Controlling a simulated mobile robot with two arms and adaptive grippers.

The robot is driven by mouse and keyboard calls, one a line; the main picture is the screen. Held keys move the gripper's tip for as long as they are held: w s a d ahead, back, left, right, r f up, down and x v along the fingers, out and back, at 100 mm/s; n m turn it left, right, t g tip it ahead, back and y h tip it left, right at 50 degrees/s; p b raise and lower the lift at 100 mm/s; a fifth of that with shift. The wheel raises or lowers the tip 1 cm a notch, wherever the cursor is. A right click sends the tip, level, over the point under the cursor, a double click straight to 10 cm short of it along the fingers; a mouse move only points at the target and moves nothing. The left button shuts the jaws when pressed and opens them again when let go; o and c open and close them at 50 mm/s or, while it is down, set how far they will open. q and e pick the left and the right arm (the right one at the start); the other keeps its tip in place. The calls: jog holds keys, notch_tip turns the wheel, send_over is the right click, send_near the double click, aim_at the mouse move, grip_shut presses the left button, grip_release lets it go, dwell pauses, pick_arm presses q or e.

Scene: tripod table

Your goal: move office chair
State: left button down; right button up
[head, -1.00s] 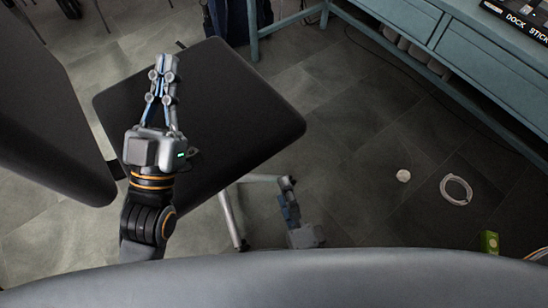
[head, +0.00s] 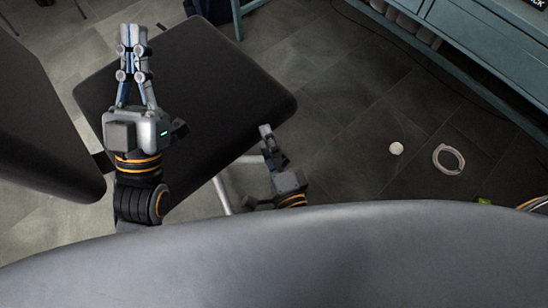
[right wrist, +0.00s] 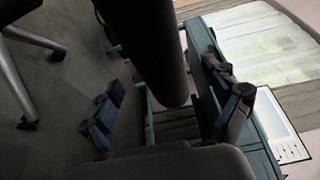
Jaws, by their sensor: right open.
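The office chair has a black padded seat (head: 205,85) in the left half of the head view, with its dark backrest (head: 40,125) at the far left. A metal chair leg (head: 222,190) shows below the seat. My left gripper (head: 133,36) is above the seat, its fingers together and holding nothing visible. My right gripper (head: 266,138) is at the seat's lower right edge. In the right wrist view its open fingers (right wrist: 163,78) stand on either side of the seat's edge (right wrist: 150,45); I cannot tell whether they touch it.
A blue-green desk (head: 470,45) stands at the upper right. A white round object (head: 396,148) and a coiled white cable (head: 448,159) lie on the grey tiled floor. A grey curved surface fills the bottom of the head view. Floor right of the seat is mostly clear.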

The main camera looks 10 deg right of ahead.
aim_at(257, 116)
jog(key=x, duration=0.7)
jog(key=shift+w+a, duration=0.1)
jog(key=shift+w, duration=0.3)
jog(key=c, duration=1.8)
jog(key=shift+o, duration=0.2)
jog(key=shift+w, duration=0.1)
